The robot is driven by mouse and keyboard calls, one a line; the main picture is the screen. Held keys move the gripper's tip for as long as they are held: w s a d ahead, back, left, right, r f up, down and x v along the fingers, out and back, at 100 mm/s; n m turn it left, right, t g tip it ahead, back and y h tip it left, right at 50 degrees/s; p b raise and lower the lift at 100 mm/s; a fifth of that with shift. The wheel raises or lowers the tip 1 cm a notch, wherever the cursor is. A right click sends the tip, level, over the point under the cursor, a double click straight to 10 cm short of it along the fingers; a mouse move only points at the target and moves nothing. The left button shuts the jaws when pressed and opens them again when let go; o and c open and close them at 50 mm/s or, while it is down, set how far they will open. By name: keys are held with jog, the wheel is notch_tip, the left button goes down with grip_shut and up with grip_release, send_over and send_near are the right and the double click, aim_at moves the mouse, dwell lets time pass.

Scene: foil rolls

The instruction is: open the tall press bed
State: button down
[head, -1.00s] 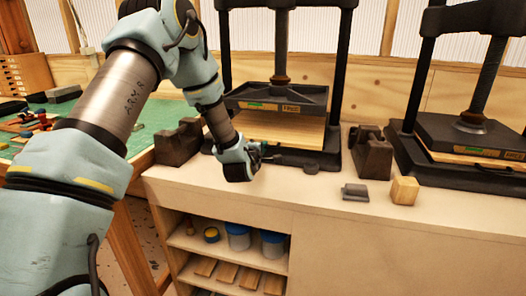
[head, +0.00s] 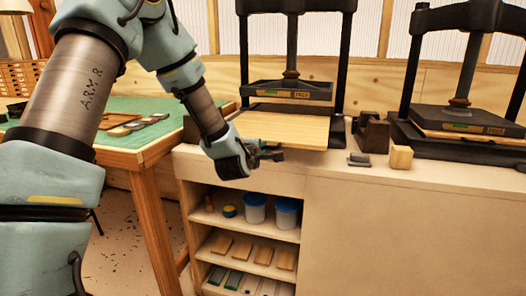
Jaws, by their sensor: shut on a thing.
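The tall press (head: 346,65) stands on the counter near the picture's middle, with dark columns and a dark platen (head: 290,90) raised above its bed. The bed (head: 285,130), a pale wooden board, sticks out from under the platen toward me, its front end near the counter's front edge. My gripper (head: 270,154) is at the bed's front left, shut on what appears to be the bed's dark handle; its fingers and the handle are hard to tell apart.
A second press (head: 460,125) stands at the right. Between the presses are a dark metal block (head: 371,132), a small grey weight (head: 358,160) and a wooden cube (head: 401,157). Open shelves (head: 250,228) lie below the counter. A green-topped table (head: 170,135) is at left.

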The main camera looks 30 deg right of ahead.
jog(key=shift+s+a, duration=0.15)
jog(key=c, duration=0.9)
grip_release()
jog(key=b+v, duration=0.2)
jog(key=v, duration=0.8)
jog(key=shift+s+a, duration=0.2)
jog(key=shift+s, duration=0.05)
